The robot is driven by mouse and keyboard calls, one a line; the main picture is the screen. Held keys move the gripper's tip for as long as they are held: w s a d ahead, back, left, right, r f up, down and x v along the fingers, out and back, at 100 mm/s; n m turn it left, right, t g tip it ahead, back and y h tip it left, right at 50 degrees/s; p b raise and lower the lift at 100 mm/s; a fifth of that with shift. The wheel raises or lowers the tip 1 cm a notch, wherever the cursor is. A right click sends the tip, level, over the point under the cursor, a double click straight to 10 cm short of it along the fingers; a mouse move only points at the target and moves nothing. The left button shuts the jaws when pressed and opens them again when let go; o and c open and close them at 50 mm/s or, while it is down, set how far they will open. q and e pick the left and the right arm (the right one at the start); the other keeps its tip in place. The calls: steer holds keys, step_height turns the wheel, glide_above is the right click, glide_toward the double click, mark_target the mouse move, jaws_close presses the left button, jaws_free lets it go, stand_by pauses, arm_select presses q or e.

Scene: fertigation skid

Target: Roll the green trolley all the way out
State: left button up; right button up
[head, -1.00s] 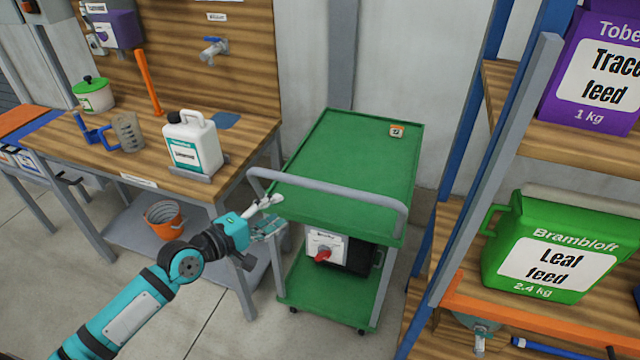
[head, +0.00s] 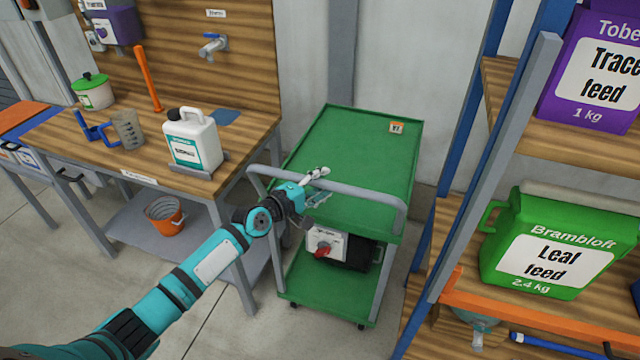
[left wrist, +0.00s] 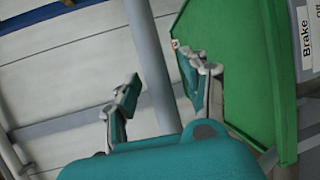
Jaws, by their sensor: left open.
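The green trolley (head: 350,150) stands between the workbench and the rack, its grey push handle (head: 375,196) along the near edge. My left gripper (head: 321,185) is open at the middle of this handle. The handle passes by its fingers in the picture; I cannot tell whether they touch it. In the left wrist view the open fingers (left wrist: 160,88) are empty-looking, with the green trolley (left wrist: 245,85) to the right. A grey bar shows behind them. A white box with a red knob (head: 325,244) sits on the trolley's lower shelf. My right gripper is not in view.
The workbench (head: 235,165) at left holds a white jug (head: 193,142). An orange bucket (head: 165,215) stands on its lower shelf. The rack (head: 490,170) with a green leaf feed container (head: 548,245) is close on the right. Floor at the lower left is clear.

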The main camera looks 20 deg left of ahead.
arm_select(q)
jaws_close()
stand_by(0.6)
